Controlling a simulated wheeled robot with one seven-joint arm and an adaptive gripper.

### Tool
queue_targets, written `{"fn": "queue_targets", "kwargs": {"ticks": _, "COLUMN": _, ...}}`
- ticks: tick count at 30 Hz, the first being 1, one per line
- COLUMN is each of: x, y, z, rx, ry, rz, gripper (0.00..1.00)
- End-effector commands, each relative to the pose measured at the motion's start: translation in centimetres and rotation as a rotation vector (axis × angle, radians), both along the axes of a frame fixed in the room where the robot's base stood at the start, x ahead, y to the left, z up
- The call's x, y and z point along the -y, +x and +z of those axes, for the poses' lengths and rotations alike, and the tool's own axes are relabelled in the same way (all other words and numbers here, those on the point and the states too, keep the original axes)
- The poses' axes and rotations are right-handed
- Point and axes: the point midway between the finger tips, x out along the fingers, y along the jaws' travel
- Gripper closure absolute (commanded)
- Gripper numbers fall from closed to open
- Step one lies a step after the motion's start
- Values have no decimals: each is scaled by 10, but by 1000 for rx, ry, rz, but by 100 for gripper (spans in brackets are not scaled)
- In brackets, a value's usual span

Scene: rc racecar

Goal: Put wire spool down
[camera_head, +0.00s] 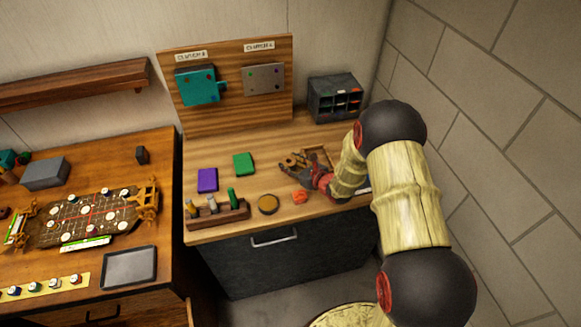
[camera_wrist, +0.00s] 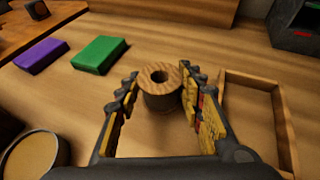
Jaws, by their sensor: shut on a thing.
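The wire spool (camera_wrist: 160,90) is a brown wood-coloured cylinder with a dark hole in its top. It stands upright between the fingertips of my gripper (camera_wrist: 161,92) in the wrist view, with the gripper shut on it. In the head view my gripper (camera_head: 290,168) is low over the right part of the wooden workbench (camera_head: 225,225), and the spool there is small and partly hidden by the fingers. I cannot tell whether the spool's base touches the bench top.
A shallow wooden tray (camera_wrist: 232,110) lies just right of the gripper. Green (camera_head: 244,164) and purple (camera_head: 207,180) blocks lie to the left. A round tin (camera_head: 268,204), an orange piece (camera_head: 299,197) and a tool rack (camera_head: 218,215) are near the front edge. A drawer cabinet (camera_head: 335,99) stands behind.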

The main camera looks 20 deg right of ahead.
Motion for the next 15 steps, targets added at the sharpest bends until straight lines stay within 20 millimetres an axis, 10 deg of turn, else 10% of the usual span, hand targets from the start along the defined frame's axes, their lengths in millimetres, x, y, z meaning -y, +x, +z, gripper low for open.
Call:
{"fn": "queue_targets", "kwargs": {"ticks": 14, "x": 0, "y": 0, "z": -19, "rx": 1, "ry": 1, "rz": 0, "gripper": 90}}
{"fn": "queue_targets", "kwargs": {"ticks": 15, "x": 0, "y": 0, "z": -19, "rx": 0, "ry": 1, "rz": 0, "gripper": 61}}
